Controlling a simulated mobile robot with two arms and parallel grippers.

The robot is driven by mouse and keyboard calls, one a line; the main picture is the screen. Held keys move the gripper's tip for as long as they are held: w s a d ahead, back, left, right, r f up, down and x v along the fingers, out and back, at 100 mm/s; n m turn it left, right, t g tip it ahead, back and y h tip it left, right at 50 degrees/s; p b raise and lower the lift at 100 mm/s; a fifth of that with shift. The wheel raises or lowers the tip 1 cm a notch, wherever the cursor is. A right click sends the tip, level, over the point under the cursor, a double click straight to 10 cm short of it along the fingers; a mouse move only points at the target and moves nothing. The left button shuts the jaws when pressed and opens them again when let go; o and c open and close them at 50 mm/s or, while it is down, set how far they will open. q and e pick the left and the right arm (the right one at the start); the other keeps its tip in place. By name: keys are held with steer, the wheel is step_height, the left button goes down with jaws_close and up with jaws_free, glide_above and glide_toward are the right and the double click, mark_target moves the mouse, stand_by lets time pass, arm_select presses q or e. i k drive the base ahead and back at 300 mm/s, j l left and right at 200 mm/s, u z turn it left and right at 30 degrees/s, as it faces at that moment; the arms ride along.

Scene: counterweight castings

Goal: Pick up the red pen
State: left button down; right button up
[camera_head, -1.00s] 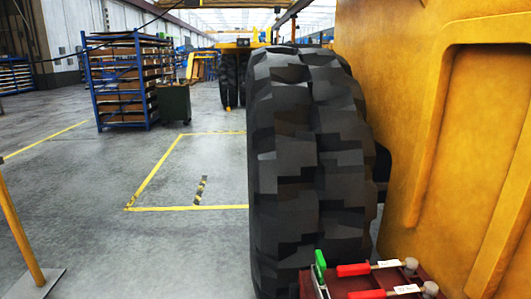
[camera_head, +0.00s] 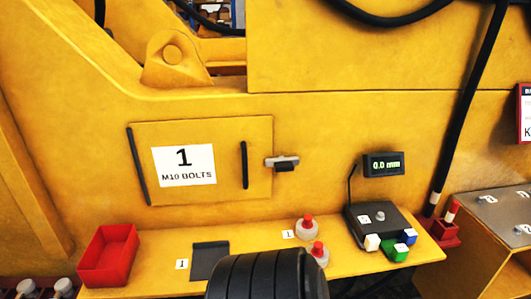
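A small upright stick with a red top and a pale lower part (camera_head: 452,211) stands in a red block (camera_head: 440,232) at the right end of the yellow shelf. It may be the red pen, but it is too small to tell. A black hose or rod comes down beside it. Neither of my grippers is in view.
The yellow shelf (camera_head: 270,243) holds a red tray (camera_head: 108,256), a dark pad (camera_head: 210,261), two red-capped bottles (camera_head: 307,228) (camera_head: 319,253) and a black gauge stand (camera_head: 380,222) with small coloured cubes. A black ribbed shape (camera_head: 265,277) hides part of the front. A grey-topped yellow box (camera_head: 480,250) stands right.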

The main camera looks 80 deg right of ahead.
mark_target(450, 214)
steer(key=z, duration=4.1)
